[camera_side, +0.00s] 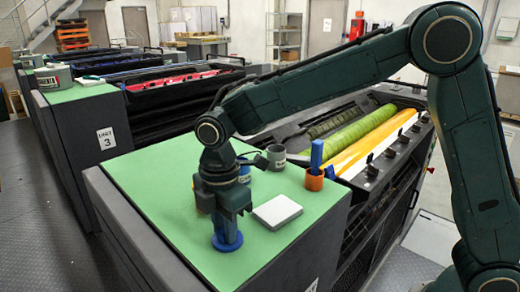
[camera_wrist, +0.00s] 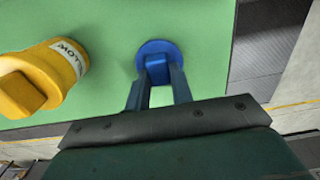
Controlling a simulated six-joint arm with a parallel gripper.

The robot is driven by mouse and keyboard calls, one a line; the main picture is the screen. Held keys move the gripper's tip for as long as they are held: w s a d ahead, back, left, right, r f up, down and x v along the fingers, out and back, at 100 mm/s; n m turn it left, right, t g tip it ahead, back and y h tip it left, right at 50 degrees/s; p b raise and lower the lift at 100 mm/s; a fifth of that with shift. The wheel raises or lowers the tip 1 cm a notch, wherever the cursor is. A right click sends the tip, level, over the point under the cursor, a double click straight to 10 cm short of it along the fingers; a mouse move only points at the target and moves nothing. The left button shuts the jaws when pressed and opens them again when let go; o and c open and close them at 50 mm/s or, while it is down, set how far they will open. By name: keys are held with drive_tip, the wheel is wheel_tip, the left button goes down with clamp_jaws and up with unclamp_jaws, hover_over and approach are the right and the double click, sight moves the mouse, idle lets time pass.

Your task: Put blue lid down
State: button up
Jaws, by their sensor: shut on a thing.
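A round blue lid (camera_side: 227,243) with a raised middle is between the fingers of my gripper (camera_side: 226,225), over the front part of the green top (camera_side: 170,200). In the wrist view the blue lid (camera_wrist: 153,47) sits at the fingertips of my gripper (camera_wrist: 157,78), which is shut on its raised middle. The lid looks level and is at or very near the green surface (camera_wrist: 115,75); I cannot tell whether it touches.
A yellow can (camera_wrist: 45,75) stands left of the lid in the wrist view.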

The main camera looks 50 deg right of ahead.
drive_tip(key=shift+f, duration=0.2)
drive_tip(key=o, duration=0.9)
drive_tip(key=shift+o, duration=0.2)
drive_tip(key=shift+r, duration=0.1)
wheel_tip(320, 180, up, 12)
drive_tip(key=shift+r, duration=0.1)
idle(0.6)
